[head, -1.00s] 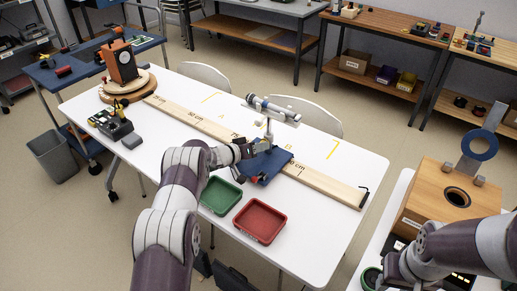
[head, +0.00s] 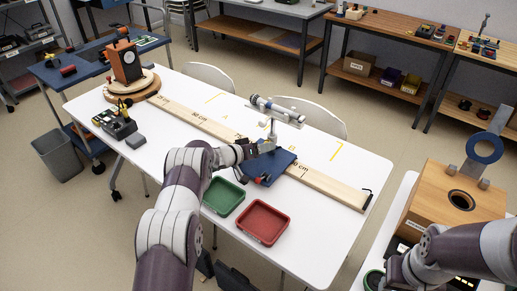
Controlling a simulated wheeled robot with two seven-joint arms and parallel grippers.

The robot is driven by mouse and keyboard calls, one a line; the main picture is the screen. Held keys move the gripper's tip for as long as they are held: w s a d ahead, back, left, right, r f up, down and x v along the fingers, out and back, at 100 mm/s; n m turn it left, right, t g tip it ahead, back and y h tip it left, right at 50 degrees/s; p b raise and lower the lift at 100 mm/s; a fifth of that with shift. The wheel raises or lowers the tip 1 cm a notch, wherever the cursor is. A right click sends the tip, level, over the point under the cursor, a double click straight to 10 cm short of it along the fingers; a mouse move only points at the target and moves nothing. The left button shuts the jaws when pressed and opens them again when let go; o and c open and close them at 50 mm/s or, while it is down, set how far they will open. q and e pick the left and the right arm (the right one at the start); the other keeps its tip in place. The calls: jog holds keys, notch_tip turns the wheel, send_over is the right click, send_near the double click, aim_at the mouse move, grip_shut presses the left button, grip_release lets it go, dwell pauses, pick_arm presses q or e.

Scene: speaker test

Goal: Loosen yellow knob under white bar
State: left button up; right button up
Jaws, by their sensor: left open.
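A white bar (head: 285,114) with a dark-ended cylinder along it stands on a thin upright post (head: 272,134) above a blue base (head: 277,166) on the white table. The yellow knob is too small to make out for certain; it lies at or behind my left fingers, just under the bar. My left gripper (head: 264,149) is open beside the post, below the bar and above the blue base. I cannot tell whether its fingers touch the knob. My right gripper (head: 384,280) is low at the bottom right, its fingers mostly hidden.
A wooden ruler board (head: 215,129) runs along the table under the blue base. A green tray (head: 223,197) and a red tray (head: 262,222) lie in front. A wooden speaker box (head: 440,202) stands on the right table. An orange device (head: 125,60) stands far left.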

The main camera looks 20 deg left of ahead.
pick_arm(q)
jog(key=v, duration=1.2)
jog(key=shift+s+a, duration=0.25)
jog(key=shift+s, duration=0.05)
jog(key=shift+r, duration=0.1)
